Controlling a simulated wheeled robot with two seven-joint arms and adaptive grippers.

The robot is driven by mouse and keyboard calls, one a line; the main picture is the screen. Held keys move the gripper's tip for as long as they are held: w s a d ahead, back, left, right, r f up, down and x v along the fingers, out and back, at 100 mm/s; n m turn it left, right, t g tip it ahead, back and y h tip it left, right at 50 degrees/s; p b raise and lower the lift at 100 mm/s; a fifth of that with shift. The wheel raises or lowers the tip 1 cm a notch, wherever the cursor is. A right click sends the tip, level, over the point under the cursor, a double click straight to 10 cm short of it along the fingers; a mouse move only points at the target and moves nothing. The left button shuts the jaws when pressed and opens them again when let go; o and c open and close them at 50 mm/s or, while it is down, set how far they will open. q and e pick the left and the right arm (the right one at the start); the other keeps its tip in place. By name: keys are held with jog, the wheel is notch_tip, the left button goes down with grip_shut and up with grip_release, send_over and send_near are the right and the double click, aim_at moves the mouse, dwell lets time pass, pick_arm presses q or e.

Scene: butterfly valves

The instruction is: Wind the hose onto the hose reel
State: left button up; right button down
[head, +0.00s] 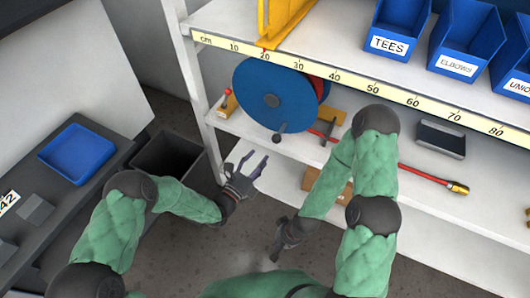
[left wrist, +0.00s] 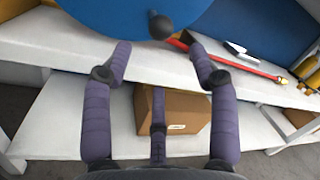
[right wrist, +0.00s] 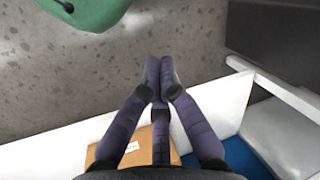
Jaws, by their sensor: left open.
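The hose reel is a blue disc (head: 262,88) with a dark crank knob (head: 280,139), standing on the middle shelf. Red shows behind the disc. The red hose (head: 425,176) lies along the shelf to the right, ending in a brass nozzle (head: 458,188); my right arm hides part of it. My left gripper (head: 247,164) is open and empty, in front of and below the reel. In the left wrist view the knob (left wrist: 160,26) is just beyond and between the fingertips (left wrist: 159,50), apart from them. My right gripper (head: 277,252) hangs low over the floor, fingertips together (right wrist: 160,65), empty.
A carton (left wrist: 190,105) sits on the lower shelf. The shelf edge carries a yellow scale (head: 350,82). Blue bins (head: 460,45) stand above; a black tray (head: 440,138) lies behind the hose. A dark bin (head: 168,158) and bench (head: 60,195) are at left.

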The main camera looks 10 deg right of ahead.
pick_arm(q)
jog(key=shift+s+a, duration=0.3)
jog(key=shift+s, duration=0.05)
